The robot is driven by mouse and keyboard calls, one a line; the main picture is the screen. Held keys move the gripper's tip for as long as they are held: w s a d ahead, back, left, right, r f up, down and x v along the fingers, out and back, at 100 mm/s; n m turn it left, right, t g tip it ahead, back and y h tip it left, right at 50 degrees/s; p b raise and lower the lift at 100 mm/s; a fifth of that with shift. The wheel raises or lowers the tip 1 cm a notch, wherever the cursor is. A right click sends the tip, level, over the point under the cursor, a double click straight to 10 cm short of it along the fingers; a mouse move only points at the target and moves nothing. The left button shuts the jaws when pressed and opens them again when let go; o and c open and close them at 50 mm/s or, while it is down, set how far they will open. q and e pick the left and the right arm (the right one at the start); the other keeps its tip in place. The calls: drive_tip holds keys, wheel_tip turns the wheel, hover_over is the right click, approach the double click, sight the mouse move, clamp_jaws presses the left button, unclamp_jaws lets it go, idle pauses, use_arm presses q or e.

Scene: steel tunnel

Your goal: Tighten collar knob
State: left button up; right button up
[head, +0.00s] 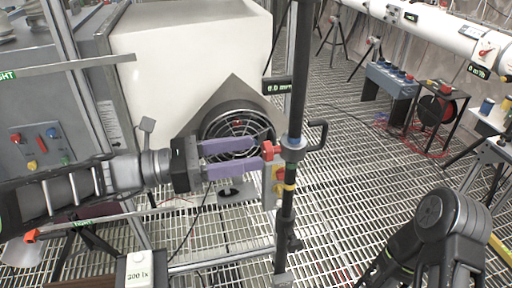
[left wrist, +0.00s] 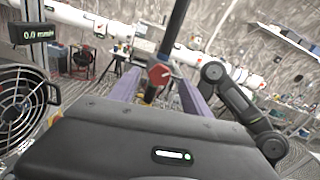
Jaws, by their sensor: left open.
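A red collar knob (head: 268,150) sticks out to the left of a grey-blue collar (head: 293,149) on an upright black pole (head: 297,70). My left gripper (head: 262,155) is open, its two purple fingers pointing right at the knob. The knob is at the fingertips, roughly level with the gap between them. In the left wrist view the red knob (left wrist: 160,74) shows between the two spread fingers, in front of the pole (left wrist: 176,32). I cannot tell whether a finger touches it. My right arm shows at the lower right of the head view; its gripper is out of view.
A black crank handle (head: 318,135) sticks out right of the collar. A yellow and red box (head: 279,180) sits just below it. A round fan (head: 238,125) stands behind my left fingers, and a small display (head: 278,87) is above. Open grating floor (head: 350,180) lies to the right.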

sight(268, 151)
use_arm(q)
drive_tip(key=shift+x, duration=1.35)
clamp_jaws()
